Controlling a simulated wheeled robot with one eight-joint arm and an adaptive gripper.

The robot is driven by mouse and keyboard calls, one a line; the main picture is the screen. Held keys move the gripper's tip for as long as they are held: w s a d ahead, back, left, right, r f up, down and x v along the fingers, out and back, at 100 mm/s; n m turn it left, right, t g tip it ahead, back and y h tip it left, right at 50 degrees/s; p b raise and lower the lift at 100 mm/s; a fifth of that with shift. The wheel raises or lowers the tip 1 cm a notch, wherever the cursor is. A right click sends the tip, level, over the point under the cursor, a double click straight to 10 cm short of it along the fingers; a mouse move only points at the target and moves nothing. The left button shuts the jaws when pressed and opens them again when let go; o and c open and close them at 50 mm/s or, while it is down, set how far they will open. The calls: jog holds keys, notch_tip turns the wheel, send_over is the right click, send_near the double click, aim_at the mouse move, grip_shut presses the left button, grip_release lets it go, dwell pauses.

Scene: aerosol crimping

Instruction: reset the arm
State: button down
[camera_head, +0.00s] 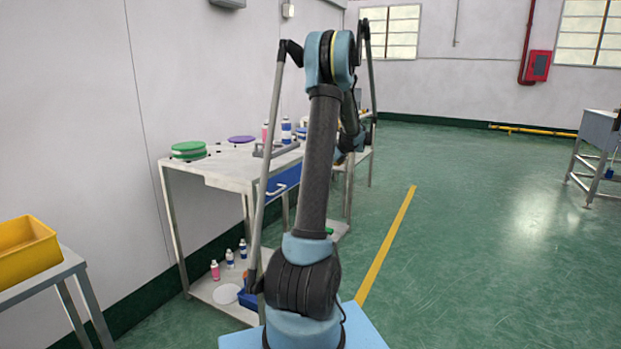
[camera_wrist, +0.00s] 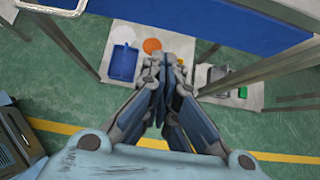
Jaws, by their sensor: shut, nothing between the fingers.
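My arm (camera_head: 321,165) rises through the middle of the head view and bends at a high elbow joint. My gripper is hidden behind the arm there. In the wrist view my gripper (camera_wrist: 163,62) points down with its fingers together and nothing between them. Below and beyond the fingertips lies a low shelf (camera_wrist: 185,45), with a blue bin (camera_wrist: 123,64) and an orange disc (camera_wrist: 152,46) on it. The gripper appears apart from these things.
A workbench (camera_head: 225,165) against the left wall carries a green disc stack (camera_head: 188,149), a purple disc (camera_head: 242,139) and bottles. A yellow bin (camera_head: 26,249) sits on a table at lower left. A metal table (camera_head: 598,132) stands far right. The green floor (camera_head: 470,240) between is clear.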

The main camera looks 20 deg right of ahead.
jog(key=s+a+r+n+g+h, duration=0.1)
jog(key=s+a+r+n+g, duration=0.15)
jog(key=s+a+n, duration=0.6)
jog(key=s+a+r+n+g+h, duration=0.1)
jog(key=s+a+r+n, duration=0.25)
jog(key=s+a, duration=1)
jog(key=s+a+f+n+h, duration=0.1)
jog(key=s+f+n, duration=0.3)
jog(key=s, duration=0.4)
jog(key=s+a+f+n+h, duration=0.1)
jog(key=s+a+f+n, duration=0.3)
jog(key=s+n, duration=0.2)
jog(key=s+a+f+n+h, duration=0.2)
jog(key=s+f+n, duration=0.3)
jog(key=s, duration=0.5)
jog(key=shift+s+a+n+g, duration=0.25)
jog(key=shift+s+n+g, duration=0.15)
jog(key=shift+g, duration=0.05)
